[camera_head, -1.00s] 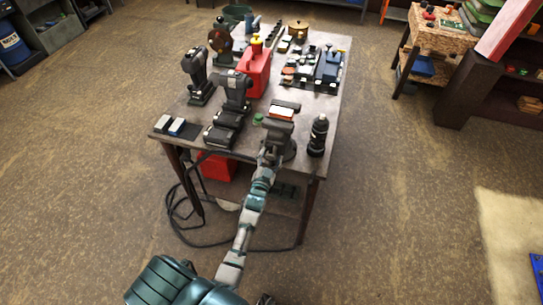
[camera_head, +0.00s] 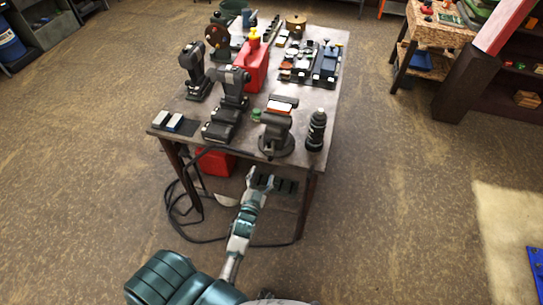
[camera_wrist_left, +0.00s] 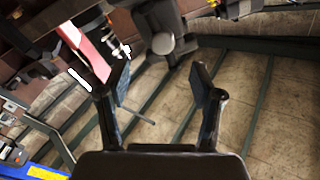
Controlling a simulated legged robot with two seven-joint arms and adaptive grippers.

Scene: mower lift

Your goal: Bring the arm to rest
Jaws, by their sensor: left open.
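My left arm reaches forward from the bottom of the head view. My right gripper does not show in either view.
The bench carries drills (camera_head: 233,86), a red fuel can (camera_head: 254,66), a black bottle (camera_head: 317,130) and several small parts. A black cable (camera_head: 185,240) loops on the floor at left.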

